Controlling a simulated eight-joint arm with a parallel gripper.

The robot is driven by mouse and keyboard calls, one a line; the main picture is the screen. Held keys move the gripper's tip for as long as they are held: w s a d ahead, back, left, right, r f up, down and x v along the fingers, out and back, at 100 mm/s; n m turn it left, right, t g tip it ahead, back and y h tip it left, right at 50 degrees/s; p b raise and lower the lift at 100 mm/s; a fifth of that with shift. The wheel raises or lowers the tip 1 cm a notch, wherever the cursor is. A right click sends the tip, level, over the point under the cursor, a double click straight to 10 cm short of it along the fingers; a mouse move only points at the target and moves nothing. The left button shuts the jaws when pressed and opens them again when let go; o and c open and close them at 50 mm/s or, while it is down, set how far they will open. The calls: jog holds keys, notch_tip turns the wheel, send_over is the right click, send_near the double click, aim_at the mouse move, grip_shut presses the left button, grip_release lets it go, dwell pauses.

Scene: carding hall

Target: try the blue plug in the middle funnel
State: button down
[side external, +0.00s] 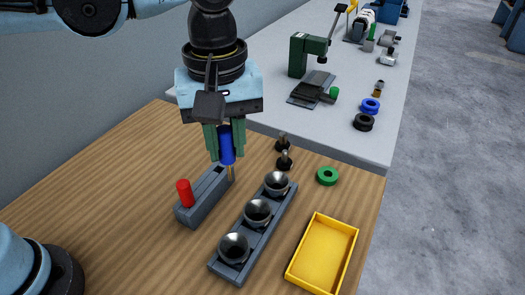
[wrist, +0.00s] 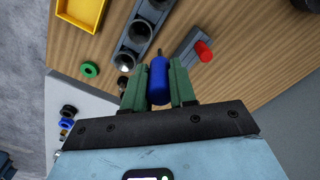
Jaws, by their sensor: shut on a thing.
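The blue plug (side external: 227,148) is upright between the green fingers of my gripper (side external: 225,154), which is shut on it. Its thin pin points down by the far end of the grey block (side external: 202,200); whether the pin clears the block I cannot tell. The plug also shows in the wrist view (wrist: 160,84). A red plug (side external: 185,193) stands in the near end of the block. The middle funnel (side external: 258,211) sits in a grey rack between the near funnel (side external: 234,247) and the far funnel (side external: 276,183). All three look empty.
A yellow tray (side external: 321,253) lies right of the rack, empty. A green ring (side external: 327,176) and two small black parts (side external: 284,161) lie beyond the far funnel. A grey bench (side external: 350,140) with a green press (side external: 309,52) stands behind. The wooden table is bare at left.

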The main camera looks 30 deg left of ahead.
jog(key=w+d+f+n, duration=0.2)
jog(key=d+f+n, duration=0.1)
jog(key=f, duration=0.6)
jog(key=shift+w+d+f+n, duration=0.15)
jog(key=shift+d+f+n, duration=0.1)
jog(key=shift+n, duration=0.35)
jog(key=shift+f, duration=1.9)
dwell(3.5)
